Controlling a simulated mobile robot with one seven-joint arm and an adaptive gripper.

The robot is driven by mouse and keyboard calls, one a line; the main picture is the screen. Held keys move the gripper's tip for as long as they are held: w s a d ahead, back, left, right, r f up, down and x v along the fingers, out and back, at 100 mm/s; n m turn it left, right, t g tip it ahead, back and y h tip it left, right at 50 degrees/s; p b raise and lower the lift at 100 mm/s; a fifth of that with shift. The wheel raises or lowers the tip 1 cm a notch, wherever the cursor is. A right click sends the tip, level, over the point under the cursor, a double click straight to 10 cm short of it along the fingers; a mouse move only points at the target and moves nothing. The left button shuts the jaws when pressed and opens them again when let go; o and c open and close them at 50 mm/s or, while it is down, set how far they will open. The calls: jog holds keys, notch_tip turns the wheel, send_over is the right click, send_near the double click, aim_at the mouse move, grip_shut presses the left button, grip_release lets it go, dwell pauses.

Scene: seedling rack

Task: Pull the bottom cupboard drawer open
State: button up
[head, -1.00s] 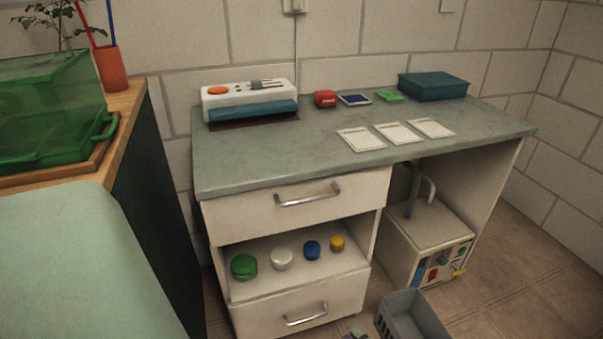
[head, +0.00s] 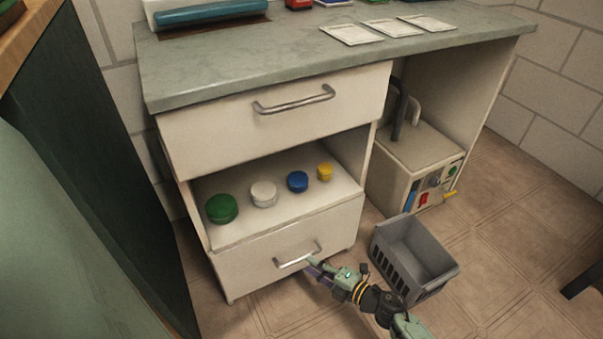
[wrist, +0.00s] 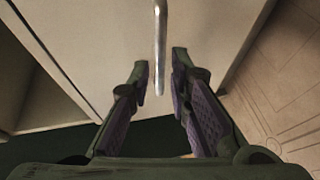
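The bottom drawer (head: 240,268) of the cupboard has a pale front and looks shut. Its metal bar handle (head: 290,263) runs across the middle of the front. In the wrist view the drawer front (wrist: 95,50) fills the upper part, and the handle (wrist: 160,45) stands upright in the picture. The two purple-padded fingers of my gripper (wrist: 160,75) are apart, one on each side of the handle's line. A gap shows on both sides, so the fingers do not appear to grip it.
A grey basket (head: 415,258) stands on the floor right of my gripper. Above the drawer is an open shelf (head: 240,233) with several coloured jars, then a top drawer (head: 230,130), shut. A green cabinet side (head: 70,190) is at left.

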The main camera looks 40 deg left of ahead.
aim_at(302, 257)
jog(key=a, duration=0.3)
jog(key=a+f, duration=0.1)
jog(key=a, duration=0.1)
grip_shut()
dwell(0.7)
